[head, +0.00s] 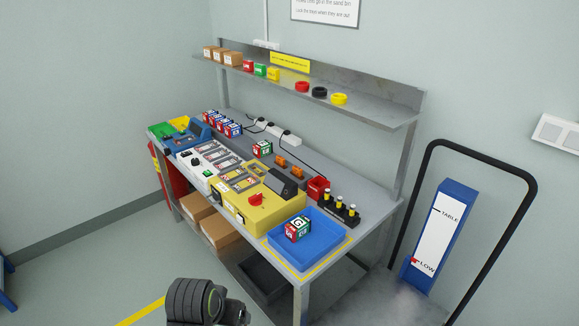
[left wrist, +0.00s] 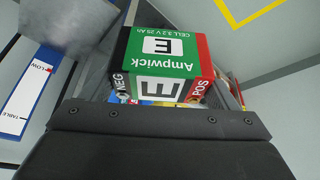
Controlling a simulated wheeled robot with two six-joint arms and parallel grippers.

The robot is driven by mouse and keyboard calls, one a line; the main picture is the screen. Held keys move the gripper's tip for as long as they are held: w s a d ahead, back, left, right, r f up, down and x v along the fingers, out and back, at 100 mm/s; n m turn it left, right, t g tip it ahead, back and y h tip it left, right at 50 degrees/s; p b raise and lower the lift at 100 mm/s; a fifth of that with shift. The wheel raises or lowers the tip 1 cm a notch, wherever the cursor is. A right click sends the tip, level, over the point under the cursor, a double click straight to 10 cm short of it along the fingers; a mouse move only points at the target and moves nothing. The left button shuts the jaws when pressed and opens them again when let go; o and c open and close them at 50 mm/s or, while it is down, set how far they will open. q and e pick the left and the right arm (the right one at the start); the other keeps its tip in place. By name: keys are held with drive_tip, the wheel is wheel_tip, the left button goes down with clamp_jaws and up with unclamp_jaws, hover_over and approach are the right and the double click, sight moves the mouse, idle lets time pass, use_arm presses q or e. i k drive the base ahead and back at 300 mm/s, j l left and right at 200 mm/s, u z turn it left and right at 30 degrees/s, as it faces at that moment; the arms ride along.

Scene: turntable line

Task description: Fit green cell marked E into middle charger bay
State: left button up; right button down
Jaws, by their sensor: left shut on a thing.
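The green cell marked E (left wrist: 160,50) fills the upper middle of the left wrist view, with a black NEG side and a red POS side. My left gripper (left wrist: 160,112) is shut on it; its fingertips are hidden. In the head view a dark part of my arm shows at the bottom, and the held cell is out of sight. On the bench, a white charger (head: 199,171) and a yellow charger (head: 232,213) have pale bays on top. I cannot tell which bay is the middle one, nor read bay labels. My right gripper is not in view.
A blue tray (head: 329,250) at the bench's near right end holds a green cell (head: 297,229). Another green cell (head: 262,148) stands behind the chargers. A raised shelf (head: 345,110) spans the back. A black-framed cart (head: 508,185) stands right; floor is free at front left.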

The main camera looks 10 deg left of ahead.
sight(212, 157)
drive_tip(key=i+j, duration=0.2)
drive_tip(key=j, duration=0.15)
drive_tip(key=i+j+z, duration=0.15)
drive_tip(key=j, duration=0.2)
drive_tip(key=i+j, duration=0.2)
drive_tip(key=j, duration=0.15)
drive_tip(key=i+j+z, duration=0.15)
drive_tip(key=j, duration=0.25)
drive_tip(key=i+j, duration=0.15)
drive_tip(key=j, duration=0.25)
drive_tip(key=i+j+z, duration=0.15)
drive_tip(key=j, duration=0.2)
drive_tip(key=i+j, duration=0.1)
drive_tip(key=j, duration=0.3)
drive_tip(key=i+j+z, duration=0.15)
drive_tip(key=j, duration=0.3)
drive_tip(key=i+j+z, duration=0.1)
drive_tip(key=i+j, duration=0.1)
drive_tip(key=i, duration=0.1)
